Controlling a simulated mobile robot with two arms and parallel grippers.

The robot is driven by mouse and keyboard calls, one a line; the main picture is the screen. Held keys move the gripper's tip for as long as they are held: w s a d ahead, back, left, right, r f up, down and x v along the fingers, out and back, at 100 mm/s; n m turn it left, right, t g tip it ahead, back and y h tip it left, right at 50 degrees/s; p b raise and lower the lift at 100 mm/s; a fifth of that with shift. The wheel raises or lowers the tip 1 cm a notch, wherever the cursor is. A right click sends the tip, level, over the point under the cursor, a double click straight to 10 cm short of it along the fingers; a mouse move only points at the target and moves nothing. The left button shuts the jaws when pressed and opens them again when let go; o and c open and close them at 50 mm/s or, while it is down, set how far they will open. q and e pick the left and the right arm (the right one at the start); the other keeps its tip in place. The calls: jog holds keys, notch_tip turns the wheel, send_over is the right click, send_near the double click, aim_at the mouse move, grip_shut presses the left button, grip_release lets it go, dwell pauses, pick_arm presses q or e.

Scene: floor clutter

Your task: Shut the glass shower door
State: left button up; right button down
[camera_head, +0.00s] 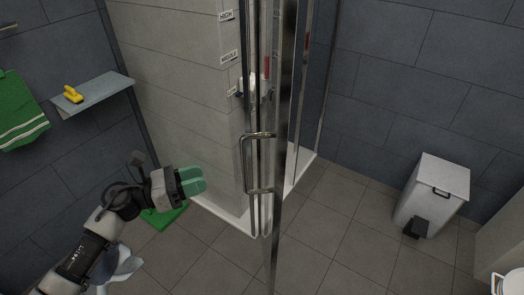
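The glass shower door (279,178) stands open toward me, seen almost edge-on, with a bright metal edge running down the middle of the view. Its metal bar handle (247,165) is upright on the left side of that edge. My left gripper (200,181) is to the left of the handle, apart from it, with its green fingers close together and nothing between them. My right gripper is not in view.
A grey pedal bin (433,194) stands on the tiled floor at right. A shelf (98,92) with a yellow object (73,95) and a green towel (20,112) are on the left wall.

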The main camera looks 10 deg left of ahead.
pick_arm(q)
notch_tip(320, 180, up, 2)
jog(key=d+r+m+g, duration=0.1)
jog(key=d+m+g, duration=0.1)
jog(key=m, duration=0.1)
jog(key=p, duration=0.5)
send_over(246, 188)
jog(key=shift+w+a+f+h, duration=0.15)
jog(key=shift+w+f+h, duration=0.15)
jog(key=shift+w+f, duration=0.05)
grip_shut()
